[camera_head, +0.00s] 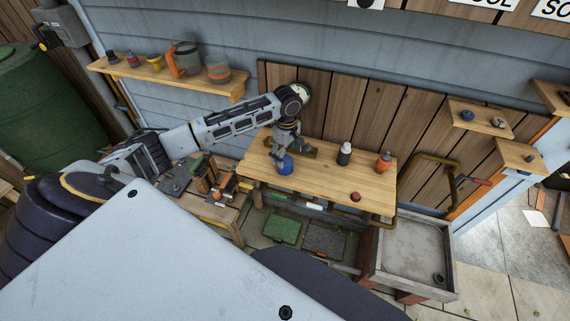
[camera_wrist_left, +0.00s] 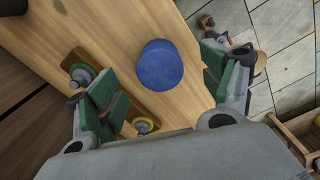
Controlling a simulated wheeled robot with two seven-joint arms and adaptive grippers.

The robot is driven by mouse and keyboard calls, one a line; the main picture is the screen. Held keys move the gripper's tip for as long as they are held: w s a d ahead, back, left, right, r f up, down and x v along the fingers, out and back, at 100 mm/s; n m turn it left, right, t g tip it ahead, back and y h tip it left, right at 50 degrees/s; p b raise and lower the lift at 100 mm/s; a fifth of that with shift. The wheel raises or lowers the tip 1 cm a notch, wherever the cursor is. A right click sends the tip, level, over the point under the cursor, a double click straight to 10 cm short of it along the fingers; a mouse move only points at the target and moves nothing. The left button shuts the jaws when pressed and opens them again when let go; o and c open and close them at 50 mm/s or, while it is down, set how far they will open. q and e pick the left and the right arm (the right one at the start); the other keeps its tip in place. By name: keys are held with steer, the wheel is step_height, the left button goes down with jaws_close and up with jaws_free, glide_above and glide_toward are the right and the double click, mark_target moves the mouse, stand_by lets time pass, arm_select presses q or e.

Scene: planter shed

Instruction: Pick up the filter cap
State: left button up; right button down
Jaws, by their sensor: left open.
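A round blue cap (camera_head: 286,167), which I take to be the filter cap, sits on the wooden table (camera_head: 335,179) near its left end. In the left wrist view the blue cap (camera_wrist_left: 160,65) shows from above, with bare wood around it. My left gripper (camera_head: 283,150) is just above and behind it, pointing down. In the wrist view the left gripper (camera_wrist_left: 159,77) is open, its green pads spread to either side of the cap and holding nothing. I cannot tell the exact height gap. My right gripper is not in view.
A small wooden board with fittings (camera_wrist_left: 141,125) lies beside the cap, close to one finger. A dark bottle (camera_head: 345,153), an orange bottle (camera_head: 383,161) and a red round item (camera_head: 355,196) stand farther right. A grey sink (camera_head: 415,247) is at the right.

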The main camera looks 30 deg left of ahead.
mark_target(286, 160)
arm_select(q)
steer(key=shift+f, duration=0.3)
steer(key=shift+w+a+f, duration=0.15)
steer(key=shift+f, duration=2.4)
steer(key=shift+c, duration=0.3)
steer(key=c, duration=1)
